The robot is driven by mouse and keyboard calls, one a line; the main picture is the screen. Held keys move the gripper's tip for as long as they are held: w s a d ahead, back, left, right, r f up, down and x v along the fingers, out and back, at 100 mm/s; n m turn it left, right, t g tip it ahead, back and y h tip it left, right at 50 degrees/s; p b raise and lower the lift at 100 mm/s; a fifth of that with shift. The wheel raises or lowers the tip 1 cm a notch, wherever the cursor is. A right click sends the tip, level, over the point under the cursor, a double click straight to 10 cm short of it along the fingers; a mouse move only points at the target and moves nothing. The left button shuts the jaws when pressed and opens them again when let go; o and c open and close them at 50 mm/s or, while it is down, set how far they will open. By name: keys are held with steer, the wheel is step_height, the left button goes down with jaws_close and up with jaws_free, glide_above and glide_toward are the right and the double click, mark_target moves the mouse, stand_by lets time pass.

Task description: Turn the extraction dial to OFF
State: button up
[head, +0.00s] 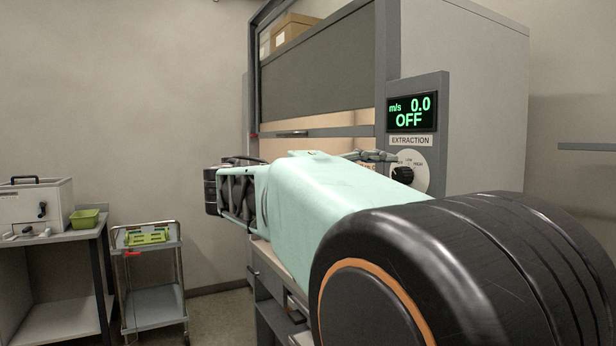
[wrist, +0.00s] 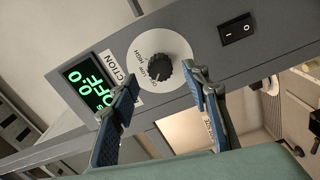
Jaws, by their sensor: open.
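The extraction dial (wrist: 159,70) is a black knob on a round white plate marked LOW and HIGH. In the head view the dial (head: 403,174) is partly hidden behind my arm. The small size hides exactly where its pointer rests. The green display (head: 411,112) above it reads 0.0 m/s and OFF; it also shows tilted in the wrist view (wrist: 89,84). My gripper (wrist: 160,77) is open, its two blue-grey fingers apart on either side of the knob in the picture. I see no clear contact with the knob.
A black rocker switch (wrist: 237,28) sits on the same grey panel. The fume hood's sash (head: 318,80) is partly raised. A trolley (head: 150,290) with a green rack and a bench (head: 60,238) with a white box stand at left.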

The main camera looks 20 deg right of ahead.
steer(key=a, duration=0.8)
steer(key=shift+s+a, duration=0.2)
steer(key=shift+s, duration=0.15)
stand_by(0.9)
